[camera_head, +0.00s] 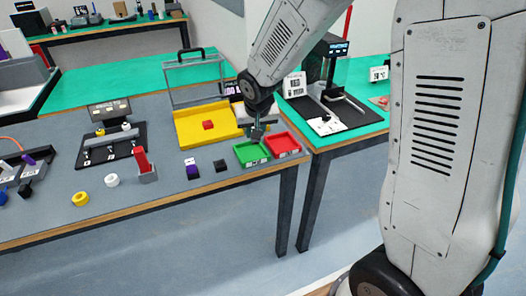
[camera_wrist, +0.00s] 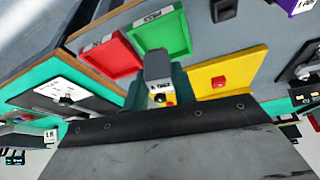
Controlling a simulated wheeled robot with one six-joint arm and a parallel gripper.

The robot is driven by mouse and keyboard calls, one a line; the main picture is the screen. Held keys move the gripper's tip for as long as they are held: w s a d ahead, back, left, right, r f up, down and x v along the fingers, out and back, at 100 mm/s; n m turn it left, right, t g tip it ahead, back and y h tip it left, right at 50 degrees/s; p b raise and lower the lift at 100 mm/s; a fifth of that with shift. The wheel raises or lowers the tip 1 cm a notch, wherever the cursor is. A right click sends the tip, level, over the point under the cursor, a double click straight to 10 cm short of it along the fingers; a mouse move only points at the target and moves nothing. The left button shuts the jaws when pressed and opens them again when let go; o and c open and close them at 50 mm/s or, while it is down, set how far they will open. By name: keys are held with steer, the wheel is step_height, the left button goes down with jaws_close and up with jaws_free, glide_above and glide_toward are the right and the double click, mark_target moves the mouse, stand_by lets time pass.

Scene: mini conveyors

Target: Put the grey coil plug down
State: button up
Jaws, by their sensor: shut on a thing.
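My gripper (camera_head: 257,133) is shut on the grey coil plug, above the back edge of the green tray. In the wrist view, the grey coil plug (camera_wrist: 158,66) shows as a grey block with a pale printed face, between my fingers. In the head view it is small and mostly hidden by my gripper. The green tray (camera_head: 252,163) looks empty and stands beside the red tray (camera_head: 283,153). In the wrist view, the green tray (camera_wrist: 181,52) and the red tray (camera_wrist: 112,68) lie beyond the plug. I cannot tell how high the plug is above the table.
A yellow tray (camera_head: 190,144) with a red cube (camera_head: 208,125) lies behind and left of the green tray. A black cube (camera_head: 221,166) and a purple-and-white block (camera_head: 191,170) stand to its left. A red post on a grey stand (camera_head: 143,167) is farther left. The table's front edge is close.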

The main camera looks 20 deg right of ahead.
steer(key=s+a+f+n, duration=0.2)
steer(key=s+a+f, duration=0.1)
steer(key=s, duration=0.7)
steer(key=shift+y, duration=0.4)
steer(key=w+d, duration=0.1)
steer(key=w, duration=0.4)
steer(key=w+d+f, duration=0.1)
steer(key=w, duration=0.4)
steer(key=w+d, duration=0.1)
steer(key=w, duration=0.3)
steer(key=shift+w+f, duration=0.2)
steer(key=shift+w, duration=0.2)
steer(key=shift+w+f, duration=0.2)
steer(key=shift+f, duration=1.6)
steer(key=o, duration=1)
steer(key=shift+f, duration=0.15)
steer(key=shift+o, duration=0.2)
steer(key=v, duration=1.2)
steer(key=shift+d+r, duration=0.1)
steer(key=shift+r, duration=0.2)
